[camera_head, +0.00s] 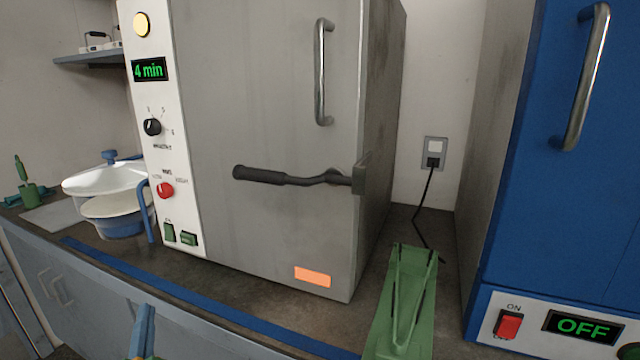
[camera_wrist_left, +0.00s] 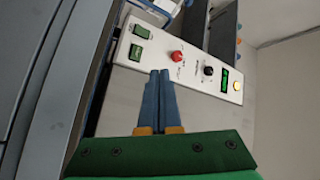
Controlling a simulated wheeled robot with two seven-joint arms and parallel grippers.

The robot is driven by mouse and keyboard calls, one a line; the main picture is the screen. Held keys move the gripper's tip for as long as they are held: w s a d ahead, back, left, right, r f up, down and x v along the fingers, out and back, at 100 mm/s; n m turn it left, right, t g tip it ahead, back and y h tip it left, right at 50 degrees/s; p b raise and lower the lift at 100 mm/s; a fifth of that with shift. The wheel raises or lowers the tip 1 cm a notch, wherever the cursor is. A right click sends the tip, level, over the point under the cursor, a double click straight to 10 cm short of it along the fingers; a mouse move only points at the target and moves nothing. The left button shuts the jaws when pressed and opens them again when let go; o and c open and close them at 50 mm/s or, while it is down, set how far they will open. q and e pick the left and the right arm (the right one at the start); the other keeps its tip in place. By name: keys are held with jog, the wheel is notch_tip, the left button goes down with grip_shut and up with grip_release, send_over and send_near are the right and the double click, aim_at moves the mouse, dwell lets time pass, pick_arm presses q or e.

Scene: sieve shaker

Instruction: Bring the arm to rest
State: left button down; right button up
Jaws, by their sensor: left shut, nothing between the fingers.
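My left gripper (camera_head: 144,318) shows at the bottom edge of the head view, its blue fingers pointing up in front of the counter. In the left wrist view, the two blue fingers (camera_wrist_left: 161,76) are together with nothing between them. Behind them is the white control panel (camera_wrist_left: 175,52) of the grey machine, and the fingers look apart from it. In the head view this grey machine (camera_head: 265,90) has its door shut and its dark lever handle (camera_head: 290,176) lying across. Its display (camera_head: 149,69) reads "4 min". My right gripper is not in view.
A blue strip (camera_head: 190,296) runs along the counter's front edge. A blue machine (camera_head: 560,200) with an "OFF" display is at far right. A cord hangs from the wall socket (camera_head: 434,152).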

pick_arm(q)
jog(key=s+d+f+g+h, duration=0.2)
jog(key=f+g, duration=0.1)
jog(key=f, duration=0.8)
jog(key=s+d+f+n+g+h, duration=0.1)
jog(key=s+d+f+g+h, duration=0.15)
jog(key=f, duration=0.85)
jog(key=s+d+f+g+h, duration=0.1)
jog(key=d+f+g+h, duration=0.15)
jog(key=f, duration=0.85)
jog(key=s+d+f+n+g, duration=0.1)
jog(key=s+f+g, duration=0.2)
jog(key=s+f, duration=0.5)
jog(key=s+d+f+n+g, duration=0.15)
jog(key=s+f+g, duration=0.25)
jog(key=s, duration=0.9)
jog(key=s+f+n+g, duration=0.1)
jog(key=s+f+g, duration=0.2)
jog(key=s+f, duration=0.5)
notch_tip(320, 180, up, 16)
jog(key=s+p, duration=0.2)
jog(key=p, duration=1.1)
jog(key=shift+d+f+h+p, duration=0.2)
jog(key=shift+h+p, duration=0.1)
jog(key=shift+p, duration=0.1)
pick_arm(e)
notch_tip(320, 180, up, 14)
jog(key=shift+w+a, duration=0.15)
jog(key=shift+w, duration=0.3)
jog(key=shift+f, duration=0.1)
